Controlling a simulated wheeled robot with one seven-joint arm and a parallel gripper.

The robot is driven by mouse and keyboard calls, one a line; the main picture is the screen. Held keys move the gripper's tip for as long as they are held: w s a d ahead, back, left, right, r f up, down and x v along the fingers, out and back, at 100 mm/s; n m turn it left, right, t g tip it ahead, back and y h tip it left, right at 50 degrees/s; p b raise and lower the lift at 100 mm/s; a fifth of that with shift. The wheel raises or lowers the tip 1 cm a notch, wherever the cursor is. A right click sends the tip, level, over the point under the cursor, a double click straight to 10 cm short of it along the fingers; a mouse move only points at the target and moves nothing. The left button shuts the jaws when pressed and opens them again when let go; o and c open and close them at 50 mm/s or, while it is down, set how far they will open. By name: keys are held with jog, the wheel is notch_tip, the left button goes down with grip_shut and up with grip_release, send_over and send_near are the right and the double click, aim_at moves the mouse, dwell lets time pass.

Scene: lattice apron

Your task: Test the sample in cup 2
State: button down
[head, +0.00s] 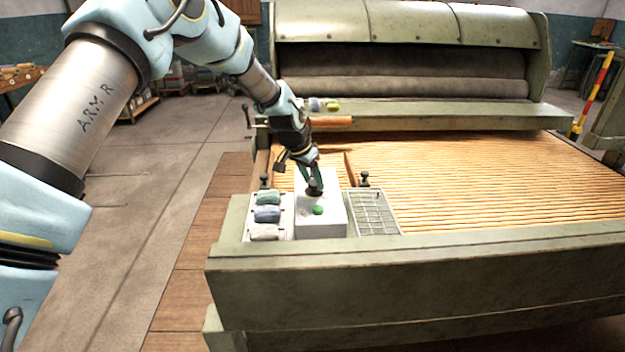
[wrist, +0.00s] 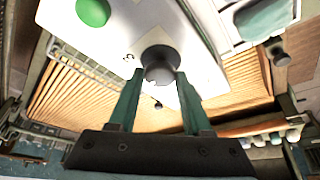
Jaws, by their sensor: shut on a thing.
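A white box-shaped device (head: 322,225) stands on the near left of the machine's bed, with a green button (head: 318,210) on its top. A dark round knob (head: 315,191) sits on the device behind the button. My gripper (head: 313,183) reaches down to it from above. In the wrist view, the fingertips of my gripper (wrist: 159,76) are closed on either side of the dark knob (wrist: 160,58). Left of the device is a white tray (head: 284,236) holding a green, a blue and a grey soft-looking lump in a row. I cannot read any cup number.
A wire-grid rack (head: 376,213) stands right of the device. The green machine's front rail (head: 440,260) runs along the near side. Its slatted wooden bed (head: 490,185) is clear to the right. Small coloured items (head: 322,104) lie on the ledge behind.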

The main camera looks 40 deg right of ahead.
jog(key=shift+c, duration=1.8)
grip_release()
jog(key=b+v, duration=0.2)
jog(key=v, duration=0.8)
jog(key=shift+r, duration=0.35)
jog(key=shift+a, duration=0.1)
